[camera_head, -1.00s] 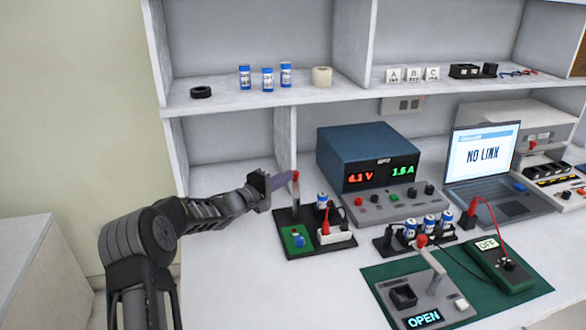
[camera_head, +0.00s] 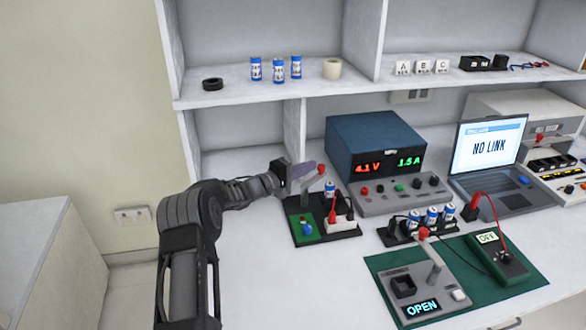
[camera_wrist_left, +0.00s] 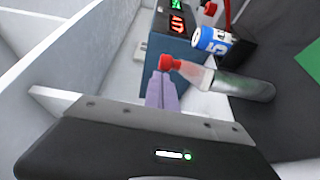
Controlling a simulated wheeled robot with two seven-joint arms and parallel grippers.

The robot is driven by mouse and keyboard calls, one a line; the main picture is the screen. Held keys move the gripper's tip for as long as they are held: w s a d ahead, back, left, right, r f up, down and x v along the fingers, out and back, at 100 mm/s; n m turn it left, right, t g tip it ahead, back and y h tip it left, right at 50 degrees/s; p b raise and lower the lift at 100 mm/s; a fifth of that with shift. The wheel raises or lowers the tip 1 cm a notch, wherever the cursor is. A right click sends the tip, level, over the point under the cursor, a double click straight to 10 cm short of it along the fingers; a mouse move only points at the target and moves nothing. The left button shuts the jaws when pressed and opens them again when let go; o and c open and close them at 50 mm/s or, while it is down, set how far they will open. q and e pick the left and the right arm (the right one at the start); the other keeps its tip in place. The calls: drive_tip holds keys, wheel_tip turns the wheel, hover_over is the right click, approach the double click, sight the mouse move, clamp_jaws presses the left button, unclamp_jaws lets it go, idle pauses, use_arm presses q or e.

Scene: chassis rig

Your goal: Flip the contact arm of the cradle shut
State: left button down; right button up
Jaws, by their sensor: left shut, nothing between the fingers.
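The cradle (camera_head: 345,232) is a black board with a battery (camera_head: 330,188) standing near its back, a red plug in a white block (camera_head: 341,225) and a green pad. Its contact arm (camera_head: 311,181) is a grey lever with a red tip, leaning to the right toward the battery. In the left wrist view the contact arm (camera_wrist_left: 240,86) and the battery (camera_wrist_left: 210,40) also show. My left gripper (camera_head: 303,170) is shut, with nothing held. Its purple fingers (camera_wrist_left: 162,90) are beside the red tip, touching or nearly touching it. My right gripper is out of view.
A blue power supply (camera_head: 372,145) stands behind the cradle. A row of batteries in a black holder (camera_head: 394,238) is to its right. A grey fixture (camera_head: 408,270) reading OPEN, with its own red-tipped lever, sits on a green mat. The bench left of it is clear.

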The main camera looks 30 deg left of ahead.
use_arm(q)
drive_tip(key=shift+w+d+p, duration=0.15)
drive_tip(key=shift+d+p, duration=0.15)
drive_tip(key=shift+d, duration=1.1)
drive_tip(key=shift+a, duration=0.1)
drive_tip(key=v, duration=0.7)
drive_tip(key=shift+s+b, duration=0.3)
drive_tip(key=shift+s, duration=0.1)
drive_tip(key=shift+a, duration=0.1)
